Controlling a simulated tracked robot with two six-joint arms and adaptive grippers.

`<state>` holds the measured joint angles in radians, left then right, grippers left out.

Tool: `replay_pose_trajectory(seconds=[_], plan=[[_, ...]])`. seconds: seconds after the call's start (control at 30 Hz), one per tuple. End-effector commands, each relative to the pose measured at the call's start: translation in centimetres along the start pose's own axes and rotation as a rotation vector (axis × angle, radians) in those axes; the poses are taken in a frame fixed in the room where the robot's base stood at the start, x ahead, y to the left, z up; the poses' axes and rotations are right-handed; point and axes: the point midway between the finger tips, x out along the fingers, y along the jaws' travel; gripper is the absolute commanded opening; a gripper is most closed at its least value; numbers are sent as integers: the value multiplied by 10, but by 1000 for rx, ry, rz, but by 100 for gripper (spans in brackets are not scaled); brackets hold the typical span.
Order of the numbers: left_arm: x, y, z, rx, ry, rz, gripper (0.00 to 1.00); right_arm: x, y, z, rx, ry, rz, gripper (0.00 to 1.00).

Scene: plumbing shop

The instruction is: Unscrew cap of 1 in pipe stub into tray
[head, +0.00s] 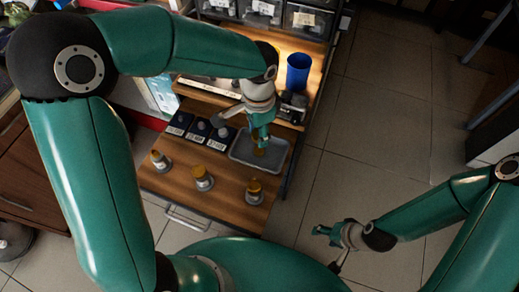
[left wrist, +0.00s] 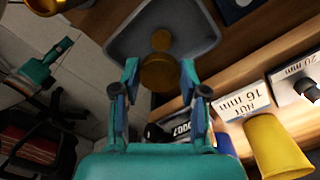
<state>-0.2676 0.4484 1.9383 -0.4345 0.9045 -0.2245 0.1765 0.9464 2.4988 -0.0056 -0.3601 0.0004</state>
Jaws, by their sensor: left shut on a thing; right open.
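My left gripper (head: 262,143) is over the grey tray (head: 235,154) at the right of the wooden bench. In the left wrist view, the left gripper (left wrist: 159,72) is shut on a round brass cap (left wrist: 160,74). A smaller brass round (left wrist: 160,40) shows beyond it against the tray (left wrist: 203,40); I cannot tell whether it is separate. Three pipe stubs with brass-coloured tops stand on the front bench: a left stub (head: 159,160), a middle stub (head: 202,178) and a right stub (head: 254,190). I cannot read their sizes. My right gripper (head: 327,247) is open and empty, beyond the bench's right side.
Dark labelled plates (head: 199,130) with fittings lie left of the tray. A blue cup (head: 299,72) stands on the shelf behind. A yellow cup (left wrist: 275,147) shows in the left wrist view. Tiled floor (head: 365,130) right of the bench is clear.

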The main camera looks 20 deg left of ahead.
Motion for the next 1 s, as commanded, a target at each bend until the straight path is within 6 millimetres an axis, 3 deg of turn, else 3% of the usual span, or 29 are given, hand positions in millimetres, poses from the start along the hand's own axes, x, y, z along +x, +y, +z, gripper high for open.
replay_pose_trajectory(seconds=[0.1, 0.37, 0.6, 0.87, 0.9, 1.0], plan=[[26, 0, 0, -1, -3, 2, 1, 7, 3, 0, 0, 0, 0, 59], [45, 0, 0, -1, 0, 0, 1, 10, 4, 0, 0, 0, 0, 59], [77, 0, 0, -1, -2, 1, 1, 19, 7, 0, 0, 0, 0, 59], [83, 0, -1, -1, 0, 0, 1, 19, 7, 0, 0, 0, 0, 59], [83, 0, -1, 0, -1, 0, 46, 19, 7, 0, 0, 0, 0, 59], [83, 0, -1, 0, -1, 1, 63, 19, 7, 0, 0, 0, 0, 59]])
